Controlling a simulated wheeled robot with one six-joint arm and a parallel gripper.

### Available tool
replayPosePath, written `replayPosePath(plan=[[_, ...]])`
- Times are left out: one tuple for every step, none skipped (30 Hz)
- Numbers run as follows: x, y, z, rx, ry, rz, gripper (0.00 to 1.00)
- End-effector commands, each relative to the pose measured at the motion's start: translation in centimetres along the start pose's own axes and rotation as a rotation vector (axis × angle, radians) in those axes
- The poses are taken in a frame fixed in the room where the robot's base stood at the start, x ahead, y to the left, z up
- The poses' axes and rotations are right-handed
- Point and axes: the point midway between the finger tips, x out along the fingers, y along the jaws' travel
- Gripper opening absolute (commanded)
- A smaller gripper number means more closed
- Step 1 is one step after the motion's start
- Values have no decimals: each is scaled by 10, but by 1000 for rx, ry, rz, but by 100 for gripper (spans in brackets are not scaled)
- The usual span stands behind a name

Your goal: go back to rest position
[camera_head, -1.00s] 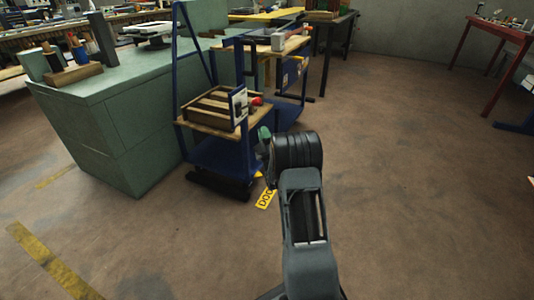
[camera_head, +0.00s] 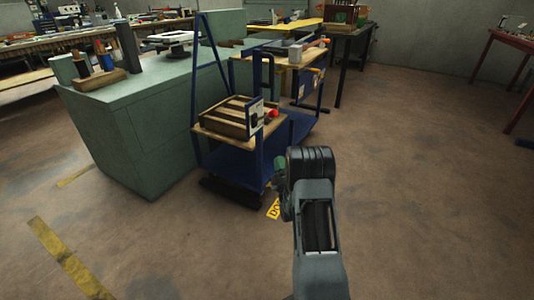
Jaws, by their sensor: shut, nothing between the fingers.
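My dark grey arm (camera_head: 318,235) rises from the bottom edge, right of centre, to a thick black joint (camera_head: 311,163). A small grey-green part of my arm (camera_head: 281,165) shows left of that joint. I cannot make out my gripper's fingers; they are hidden behind the arm or out of view. No held object shows. My arm stands in front of open floor, with a blue cart beyond it to the left.
The blue cart (camera_head: 232,163) carries a wooden crate (camera_head: 230,116) on its wooden shelf. A green cabinet (camera_head: 135,120) stands to its left. A red table (camera_head: 503,40) is at the far right. The brown floor (camera_head: 430,190) on the right is clear.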

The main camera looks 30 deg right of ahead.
Motion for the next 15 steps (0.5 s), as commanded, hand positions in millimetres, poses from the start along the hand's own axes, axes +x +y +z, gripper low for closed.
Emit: replayPosePath(plan=[[0, 0, 0, 0, 0, 0, 0], [0, 0, 0, 0, 0, 0, 0], [0, 0, 0, 0, 0, 0, 0], [0, 0, 0, 0, 0, 0, 0], [1, 1, -1, 1, 0, -1, 0], [4, 2, -3, 5, -3, -7, 0], [8, 5, -6, 10, -7, -15, 0], [14, 8, -9, 17, -12, -25, 0], [24, 13, -16, 29, -23, -47, 0], [33, 18, -23, 43, -36, -69, 0], [43, 24, -30, 59, -53, -96, 0], [59, 33, -42, 86, -79, -137, 0], [71, 40, -52, 108, -104, -173, 0], [83, 48, -63, 132, -132, -211, 0], [98, 59, -79, 168, -173, -267, 0]])
